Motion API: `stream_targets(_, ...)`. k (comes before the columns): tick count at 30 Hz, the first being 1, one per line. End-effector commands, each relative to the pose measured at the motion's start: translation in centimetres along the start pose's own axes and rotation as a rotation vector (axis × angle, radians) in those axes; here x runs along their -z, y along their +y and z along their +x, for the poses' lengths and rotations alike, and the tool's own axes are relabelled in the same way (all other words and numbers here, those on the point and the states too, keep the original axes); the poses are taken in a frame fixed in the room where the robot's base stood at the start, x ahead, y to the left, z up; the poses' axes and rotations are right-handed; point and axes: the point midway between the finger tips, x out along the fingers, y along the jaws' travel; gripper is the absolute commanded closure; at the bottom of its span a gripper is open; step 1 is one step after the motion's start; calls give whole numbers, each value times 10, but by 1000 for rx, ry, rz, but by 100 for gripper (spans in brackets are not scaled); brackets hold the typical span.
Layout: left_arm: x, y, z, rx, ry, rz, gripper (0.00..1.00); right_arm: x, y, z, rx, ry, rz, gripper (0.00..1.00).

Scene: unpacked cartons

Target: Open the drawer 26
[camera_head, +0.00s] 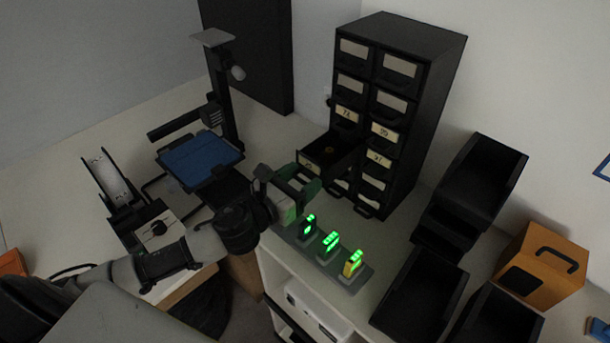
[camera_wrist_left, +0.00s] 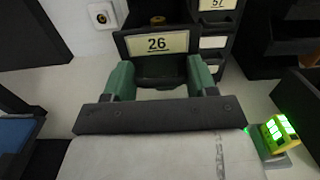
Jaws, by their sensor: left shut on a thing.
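The drawer labelled 26 (camera_wrist_left: 158,44) faces me in the left wrist view. In the head view this drawer (camera_head: 331,152) is pulled well out of the black drawer cabinet (camera_head: 440,95), and a small brownish thing shows inside. My left gripper (camera_head: 305,183) is at the drawer's front. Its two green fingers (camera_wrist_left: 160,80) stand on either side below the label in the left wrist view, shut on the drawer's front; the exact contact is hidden. My right gripper is not in view.
Other cabinet drawers look shut. Green-lit devices stand on a grey strip (camera_head: 358,283) at the table's front. Black bins (camera_head: 485,180) and an orange box (camera_head: 545,265) are at the right. A stand with a blue plate (camera_head: 199,159) is at the left.

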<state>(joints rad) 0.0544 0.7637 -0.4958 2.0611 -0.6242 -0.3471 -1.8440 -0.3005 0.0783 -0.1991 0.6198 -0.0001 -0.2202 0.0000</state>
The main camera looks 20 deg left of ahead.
Motion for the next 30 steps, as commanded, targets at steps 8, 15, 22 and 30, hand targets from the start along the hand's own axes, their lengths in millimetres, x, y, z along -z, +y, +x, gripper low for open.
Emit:
stream_targets(8,0,0,0,0,1,-1,20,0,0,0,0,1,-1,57)
stream_targets(15,0,0,0,0,1,0,20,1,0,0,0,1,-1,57)
stream_targets(22,4,0,-21,1,4,0,20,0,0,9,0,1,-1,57)
stream_targets(30,6,0,-69,0,6,0,20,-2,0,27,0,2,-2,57)
